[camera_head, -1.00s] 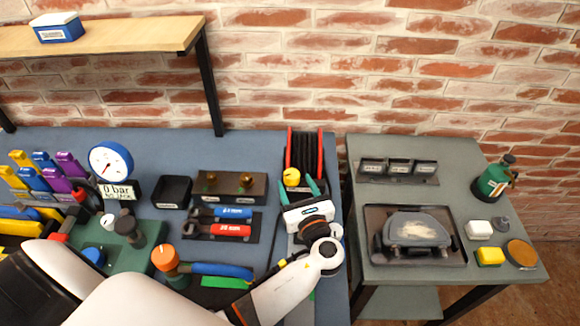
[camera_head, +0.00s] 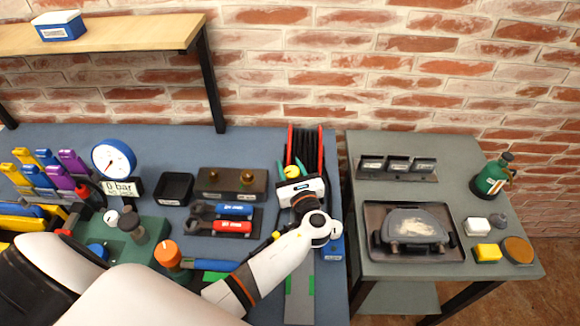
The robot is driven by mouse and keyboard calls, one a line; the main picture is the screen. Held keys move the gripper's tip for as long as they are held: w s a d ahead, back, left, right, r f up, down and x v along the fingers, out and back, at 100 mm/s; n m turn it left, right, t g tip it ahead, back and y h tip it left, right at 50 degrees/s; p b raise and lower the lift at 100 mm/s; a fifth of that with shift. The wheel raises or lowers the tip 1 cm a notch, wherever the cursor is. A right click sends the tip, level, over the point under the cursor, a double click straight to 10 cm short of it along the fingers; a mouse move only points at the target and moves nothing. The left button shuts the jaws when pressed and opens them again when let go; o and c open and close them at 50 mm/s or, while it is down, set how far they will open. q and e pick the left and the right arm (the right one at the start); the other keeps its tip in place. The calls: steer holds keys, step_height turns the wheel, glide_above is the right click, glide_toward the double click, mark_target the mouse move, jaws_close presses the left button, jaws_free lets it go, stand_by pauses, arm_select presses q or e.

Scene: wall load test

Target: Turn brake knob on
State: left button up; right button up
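The brake knob appears to be the small yellow knob (camera_head: 291,173) in front of the red-and-black reel (camera_head: 305,150), at the right end of the blue-grey bench. My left gripper (camera_head: 290,170), with a white body and teal fingers, is at the knob, one finger on each side of it. The fingers look spread apart. I cannot tell whether they touch the knob. The gripper body hides the knob's front and base, so its turn position cannot be read. My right gripper is not in view.
A grey side table (camera_head: 455,200) stands right.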

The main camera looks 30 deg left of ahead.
arm_select(q)
steer(key=shift+r+m+t+h+p, duration=0.25)
steer(key=shift+m+t+h+p, duration=0.55)
steer(key=shift+h+p, duration=0.2)
steer(key=shift+w+d+f+m+t+h, duration=0.15)
steer(key=shift+f+m+t+h, duration=0.1)
steer(key=shift+m+t+h, duration=0.55)
steer(key=o, duration=1)
steer(key=shift+d, duration=0.1)
steer(key=shift+r+b+v, duration=0.2)
steer(key=shift+b+v, duration=1)
steer(key=shift+v, duration=4.8)
